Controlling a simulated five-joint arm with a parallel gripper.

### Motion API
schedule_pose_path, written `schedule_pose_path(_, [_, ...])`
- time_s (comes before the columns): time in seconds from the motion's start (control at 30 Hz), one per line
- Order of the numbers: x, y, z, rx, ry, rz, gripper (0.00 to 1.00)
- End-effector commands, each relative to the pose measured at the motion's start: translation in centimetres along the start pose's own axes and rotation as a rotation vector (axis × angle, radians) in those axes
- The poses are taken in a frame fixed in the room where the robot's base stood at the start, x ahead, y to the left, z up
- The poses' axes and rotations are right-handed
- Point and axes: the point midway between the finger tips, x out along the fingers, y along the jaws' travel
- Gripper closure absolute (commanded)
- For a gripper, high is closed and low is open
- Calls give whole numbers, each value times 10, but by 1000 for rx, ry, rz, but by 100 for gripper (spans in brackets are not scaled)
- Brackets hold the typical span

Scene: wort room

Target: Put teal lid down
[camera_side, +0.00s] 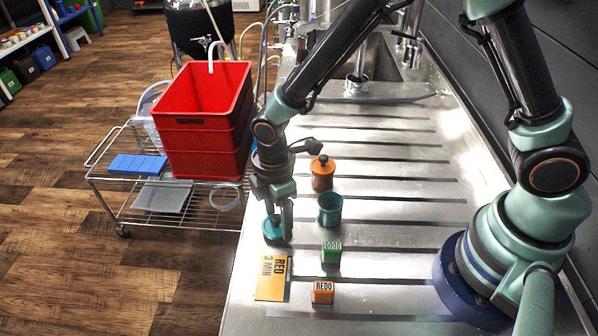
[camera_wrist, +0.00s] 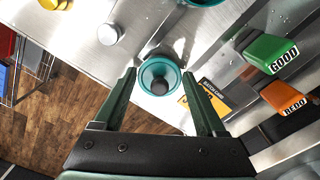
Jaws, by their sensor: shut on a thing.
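My gripper (camera_side: 281,222) points down near the counter's left edge, its fingers on either side of the teal lid (camera_side: 271,234). In the wrist view, the teal lid (camera_wrist: 153,68) is round with a dark knob and sits between my two fingertips (camera_wrist: 160,76). My gripper is shut on it. I cannot tell whether the lid touches the counter. An open teal pot (camera_side: 329,210) stands to the right of the lid; part of it shows at the top of the wrist view (camera_wrist: 205,2).
An orange lidded pot (camera_side: 322,176) stands behind the teal pot. A yellow card (camera_side: 271,278) reading "RED 3 MIN" lies in front of the lid. A green GOOD block (camera_side: 331,254) and an orange REDO block (camera_side: 322,292) stand right of it. The steel counter (camera_side: 390,225) is bare farther right.

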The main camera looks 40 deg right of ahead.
Motion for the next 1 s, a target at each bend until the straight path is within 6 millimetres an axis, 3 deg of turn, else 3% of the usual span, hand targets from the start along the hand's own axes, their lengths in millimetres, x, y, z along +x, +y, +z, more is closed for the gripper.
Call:
schedule_pose_path(0.1, [9,0,0,0,0,0,80])
schedule_pose_path(0.47, [12,0,0,0,0,0,80])
schedule_pose_path(0.5, [13,0,0,0,0,0,23])
schedule_pose_path(0.57, [12,0,0,0,1,1,0])
schedule_pose_path(0.87, [10,0,0,0,1,2,0])
schedule_pose_path(1.0, [-4,1,-1,0,3,4,0])
